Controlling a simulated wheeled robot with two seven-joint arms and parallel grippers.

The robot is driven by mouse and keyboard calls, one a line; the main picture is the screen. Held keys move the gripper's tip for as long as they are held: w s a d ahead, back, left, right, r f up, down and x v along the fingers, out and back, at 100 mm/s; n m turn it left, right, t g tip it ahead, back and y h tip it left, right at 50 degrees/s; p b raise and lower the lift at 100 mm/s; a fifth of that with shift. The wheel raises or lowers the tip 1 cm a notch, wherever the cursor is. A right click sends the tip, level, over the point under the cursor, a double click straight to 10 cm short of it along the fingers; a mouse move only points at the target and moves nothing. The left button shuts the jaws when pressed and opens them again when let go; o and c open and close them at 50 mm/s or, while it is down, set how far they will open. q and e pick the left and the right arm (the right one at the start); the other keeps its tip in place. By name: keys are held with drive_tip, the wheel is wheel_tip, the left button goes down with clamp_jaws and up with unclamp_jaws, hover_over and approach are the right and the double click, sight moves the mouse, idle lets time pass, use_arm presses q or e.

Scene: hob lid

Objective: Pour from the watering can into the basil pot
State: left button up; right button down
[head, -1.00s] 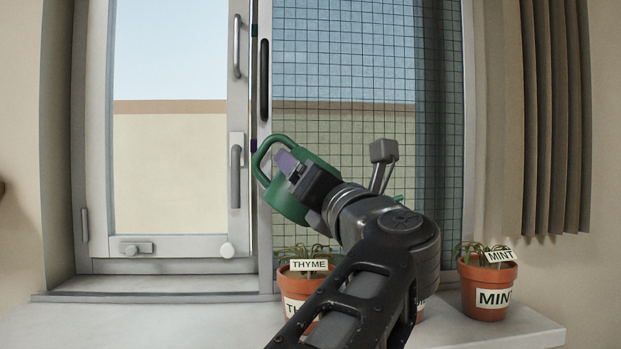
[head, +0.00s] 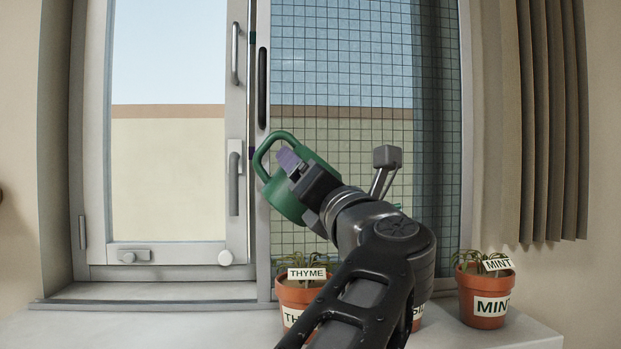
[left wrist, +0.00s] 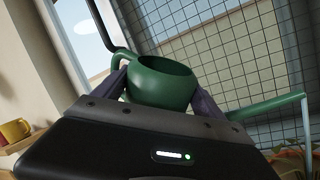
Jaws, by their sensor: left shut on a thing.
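My left gripper (head: 293,168) is shut on the green watering can (head: 283,203), holding it tilted above the sill, in front of the window. In the left wrist view the can (left wrist: 160,82) sits between the two purple fingers. Its spout (left wrist: 265,108) reaches right, and a thin pale streak drops from the tip toward some leaves. In the head view only a bit of green spout shows past my arm. The basil pot (head: 417,324) is mostly hidden behind my arm; part of its label shows. My right gripper is out of view.
The thyme pot (head: 297,293) stands left of the basil pot, and the mint pot (head: 485,300) stands to the right. The window sill (head: 150,325) is clear at left. A window frame with handles, a mesh screen (head: 330,100) and a curtain (head: 545,120) stand behind.

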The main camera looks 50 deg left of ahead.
use_arm(q)
drive_tip(key=shift+w+d+r+m+t+p, duration=0.2)
drive_tip(key=shift+r+m+t+p, duration=0.15)
drive_tip(key=shift+r+m, duration=0.25)
drive_tip(key=shift+w+d+r+m+t+p, duration=0.15)
drive_tip(key=shift+r+m+t+p, duration=0.1)
drive_tip(key=shift+r+m+t, duration=0.25)
drive_tip(key=shift+w+d+r+m+t+p, duration=0.2)
drive_tip(key=shift+r+m+t+p, duration=0.1)
drive_tip(key=shift+r+m, duration=0.4)
idle(0.9)
drive_tip(key=shift+f, duration=0.2)
